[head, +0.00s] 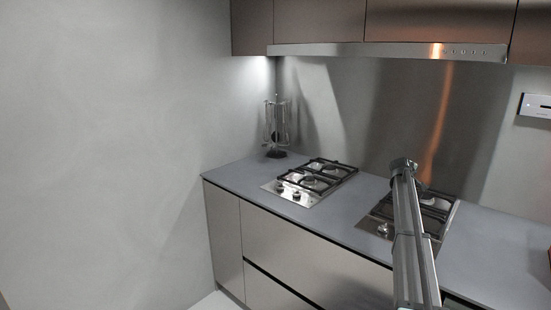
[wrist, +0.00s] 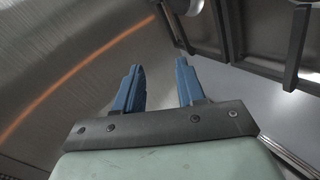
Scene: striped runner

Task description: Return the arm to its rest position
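My gripper (wrist: 159,80) shows in the wrist view as two blue fingers with a clear gap between them. It is open, and nothing is between the fingers. In the head view, my grey arm reaches up from the bottom edge in front of the right hob (head: 379,226) and covers part of it. The gripper itself cannot be made out there. In the wrist view, dark pan grates (wrist: 228,42) lie beyond the fingers to the upper right, and the brushed metal backsplash (wrist: 70,50) with an orange streak fills the left.
The grey counter (head: 240,176) carries a left hob (head: 310,180) with black grates and a utensil stand (head: 276,128) in the far corner. A range hood (head: 390,50) and cabinets (head: 315,20) hang above. A wall socket (head: 536,105) is at right. The left side is bare wall.

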